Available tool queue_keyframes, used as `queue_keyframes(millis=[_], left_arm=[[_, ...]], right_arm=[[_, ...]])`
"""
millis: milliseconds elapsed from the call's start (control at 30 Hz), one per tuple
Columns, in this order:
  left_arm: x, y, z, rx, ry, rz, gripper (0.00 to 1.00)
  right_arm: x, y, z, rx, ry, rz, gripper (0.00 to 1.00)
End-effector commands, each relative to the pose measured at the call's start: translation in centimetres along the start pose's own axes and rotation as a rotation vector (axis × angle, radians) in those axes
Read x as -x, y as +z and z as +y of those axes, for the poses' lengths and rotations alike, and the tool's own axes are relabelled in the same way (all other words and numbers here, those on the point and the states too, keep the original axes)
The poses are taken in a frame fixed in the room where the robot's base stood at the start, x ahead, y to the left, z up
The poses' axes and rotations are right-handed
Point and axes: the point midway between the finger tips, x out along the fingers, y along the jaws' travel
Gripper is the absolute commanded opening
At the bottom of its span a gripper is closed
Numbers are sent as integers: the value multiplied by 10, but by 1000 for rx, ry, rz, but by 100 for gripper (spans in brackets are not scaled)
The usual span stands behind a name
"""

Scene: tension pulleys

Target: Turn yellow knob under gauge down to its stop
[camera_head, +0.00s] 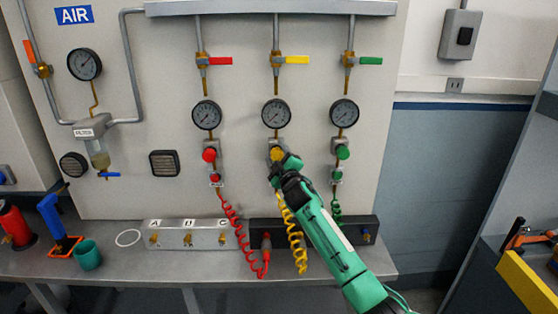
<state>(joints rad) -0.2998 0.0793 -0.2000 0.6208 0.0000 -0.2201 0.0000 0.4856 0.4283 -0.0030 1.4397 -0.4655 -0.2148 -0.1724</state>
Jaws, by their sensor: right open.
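The yellow knob (277,154) sits on the middle regulator, right under the middle gauge (276,114). My right gripper (281,162) is at the knob, at the end of my green arm coming up from the lower right. It covers the lower and right part of the knob. The jaws are open around or against the knob; I cannot tell whether they touch it. The gauge's needle is too small to read surely. My left gripper is not in view.
A red knob (209,155) and a green knob (343,152) flank the yellow one under their own gauges. A red hose (238,235) and a yellow hose (292,235) hang below. The bench (120,277) holds a teal cup (88,255) at left.

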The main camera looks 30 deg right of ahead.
Motion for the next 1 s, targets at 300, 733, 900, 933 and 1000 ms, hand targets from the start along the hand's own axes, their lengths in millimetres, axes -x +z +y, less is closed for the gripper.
queue_keyframes(millis=[300, 733, 900, 933, 1000], left_arm=[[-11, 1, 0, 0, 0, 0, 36], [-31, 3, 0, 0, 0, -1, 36], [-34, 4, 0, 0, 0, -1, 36], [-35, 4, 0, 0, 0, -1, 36], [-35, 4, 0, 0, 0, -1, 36]], right_arm=[[36, 2, -3, 2, -1, 1, 60], [115, 2, -2, 2, -1, 0, 60], [132, 1, -2, 1, -1, 0, 60], [134, 1, -2, 1, -1, -1, 60], [136, 1, -1, 1, -1, -1, 60]])
